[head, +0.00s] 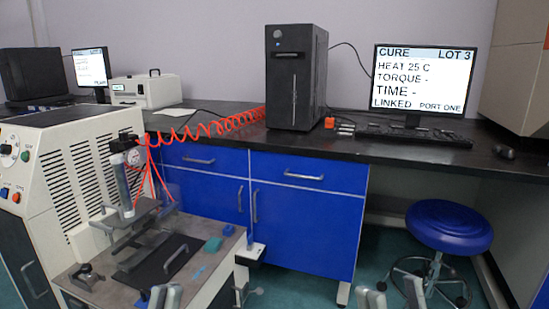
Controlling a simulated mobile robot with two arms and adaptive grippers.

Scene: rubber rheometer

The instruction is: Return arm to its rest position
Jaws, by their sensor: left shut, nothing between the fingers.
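My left gripper (165,295) shows at the bottom edge, in front of the rheometer's work plate. Only the grey tips of its fingers are in view; they are close together with nothing seen between them. My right gripper (391,296) shows at the bottom edge, right of the blue cabinet, over the floor. Its two fingertips stand clearly apart and empty. Both arms are otherwise out of view. The rheometer (62,150) is a cream, vented machine at the left, with a metal work plate (205,265) in front.
A black bench (400,146) carries a dark PC tower (296,80) and a monitor (418,80) reading "CURE LOT 3". A red coiled hose (215,126) runs to the rheometer. Blue cabinets (300,215) stand below. A blue stool (449,226) stands at right.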

